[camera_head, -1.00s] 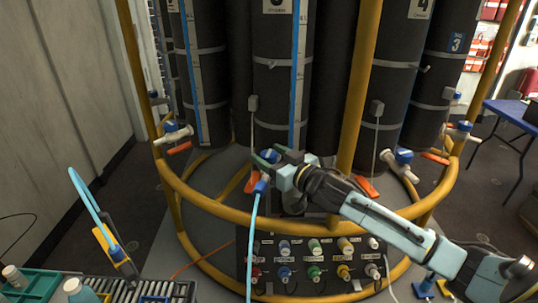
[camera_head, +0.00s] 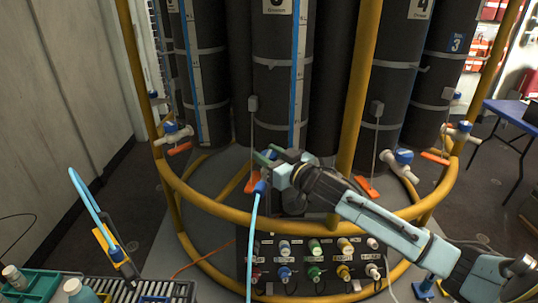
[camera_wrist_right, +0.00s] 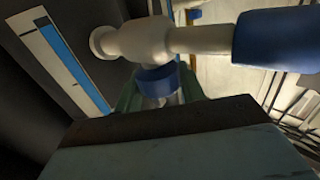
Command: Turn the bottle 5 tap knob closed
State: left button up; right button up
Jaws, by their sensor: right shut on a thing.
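Bottle 5 (camera_head: 278,80) is the dark cylinder in the middle of the head view, its number label cut off at the top. My right gripper (camera_head: 268,157) is at the tap low on its front. In the right wrist view, the white tap body (camera_wrist_right: 150,40) runs across the top, and the blue knob (camera_wrist_right: 158,80) sits below it between my green fingers, which are shut on it. A blue hose end (camera_head: 261,187) is on the tap, and it fills the upper right of the wrist view (camera_wrist_right: 275,38). My left gripper is not in view.
A yellow ring rail (camera_head: 215,207) passes in front of the bottles, with an upright post (camera_head: 358,90) right of bottle 5. A panel of coloured connectors (camera_head: 315,265) is below. Bottle 4's tap (camera_head: 402,160) stands to the right.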

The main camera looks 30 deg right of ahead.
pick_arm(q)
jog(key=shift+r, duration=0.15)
pick_arm(e)
jog(key=shift+a+m+h, duration=0.1)
jog(key=shift+m+h, duration=0.2)
jog(key=shift+h, duration=0.2)
jog(key=shift+m+h, duration=0.6)
jog(key=shift+h, duration=0.1)
jog(key=m+h, duration=0.1)
jog(key=h, duration=0.1)
jog(key=shift+h, duration=0.3)
jog(key=shift+f+m+h, duration=0.1)
jog(key=shift+m+h, duration=0.8)
jog(key=m+g+h+b, duration=0.1)
jog(key=h, duration=0.1)
jog(key=shift+m+h+b, duration=0.3)
jog(key=shift+h, duration=0.1)
jog(key=shift+m+h+b, duration=0.4)
jog(key=shift+g+h, duration=0.4)
jog(key=shift+g, duration=0.1)
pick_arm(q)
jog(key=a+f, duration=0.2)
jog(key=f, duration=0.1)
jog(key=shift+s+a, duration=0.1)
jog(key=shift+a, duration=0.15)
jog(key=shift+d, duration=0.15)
